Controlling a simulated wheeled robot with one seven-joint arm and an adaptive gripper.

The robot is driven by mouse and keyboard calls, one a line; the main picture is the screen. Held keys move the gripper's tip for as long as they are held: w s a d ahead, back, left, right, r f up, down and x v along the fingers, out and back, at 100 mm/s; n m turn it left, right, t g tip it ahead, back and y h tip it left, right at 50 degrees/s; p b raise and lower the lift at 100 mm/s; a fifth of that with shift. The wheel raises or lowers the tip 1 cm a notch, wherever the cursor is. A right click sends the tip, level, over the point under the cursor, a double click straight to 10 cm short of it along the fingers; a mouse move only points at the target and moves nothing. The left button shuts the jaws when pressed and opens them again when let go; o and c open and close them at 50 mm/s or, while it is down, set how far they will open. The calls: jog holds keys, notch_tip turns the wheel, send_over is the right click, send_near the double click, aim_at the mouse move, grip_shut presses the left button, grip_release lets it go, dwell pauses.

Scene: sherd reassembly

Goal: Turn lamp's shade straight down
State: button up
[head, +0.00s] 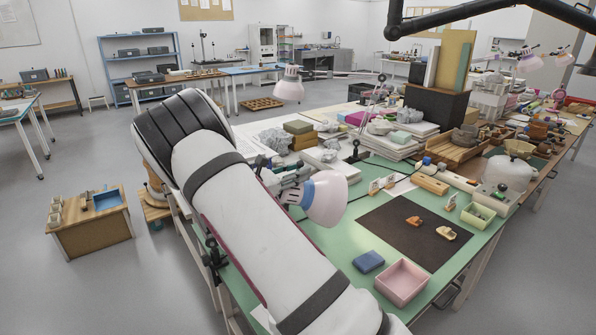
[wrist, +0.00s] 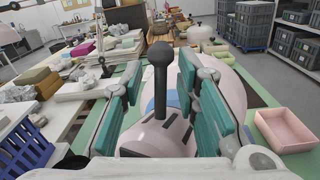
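In the wrist view the shade (wrist: 232,92) shows partly behind the right finger. A dark handle with a ball end (wrist: 160,82) rises from the lamp's pale head. My gripper (wrist: 160,72) is open, its teal fingers on either side of the handle with a visible gap at each side. In the head view my gripper (head: 290,176) is beside the shade, partly hidden by my arm. The lamp's own arm is mostly hidden.
A second pink-shaded lamp (head: 288,86) stands farther back. A dark mat (head: 400,245) with sherds, a pink tray (head: 402,283) and a blue block (head: 368,261) lie on the bench right of the shade. Stacked papers (head: 385,142) and blocks crowd behind. A blue crate (wrist: 25,150) is at lower left.

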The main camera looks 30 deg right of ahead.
aim_at(319, 179)
jog(key=shift+d, duration=0.15)
grip_shut()
jog(key=shift+d, duration=0.15)
jog(key=shift+s+d+f+m+y+p, duration=0.2)
jog(key=shift+s+d+m+y+p, duration=0.15)
jog(key=shift+d+y, duration=0.35)
jog(key=d+f+y, duration=0.1)
jog(key=s+d+f+m+y+p, duration=0.1)
jog(key=d+y, duration=0.1)
jog(key=y, duration=0.1)
jog(key=shift+s+d+f+p, duration=0.2)
jog(key=shift+d+f+p, duration=0.1)
jog(key=shift+f, duration=0.1)
jog(key=d+f+y, duration=0.1)
jog(key=d+f+m+y, duration=0.1)
jog(key=f+y, duration=0.1)
jog(key=s+f+t+y, duration=0.1)
jog(key=f, duration=0.1)
jog(key=shift+d+m+y+p, duration=0.25)
jog(key=shift+d+y+p, duration=0.1)
jog(key=shift+d+y, duration=0.05)
jog(key=shift+d+f+m+t+y, duration=0.15)
jog(key=shift+f+m+t+y, duration=0.25)
jog(key=shift+f+y, duration=1.15)
jog(key=shift+f+h, duration=0.2)
jog(key=shift+h, duration=0.05)
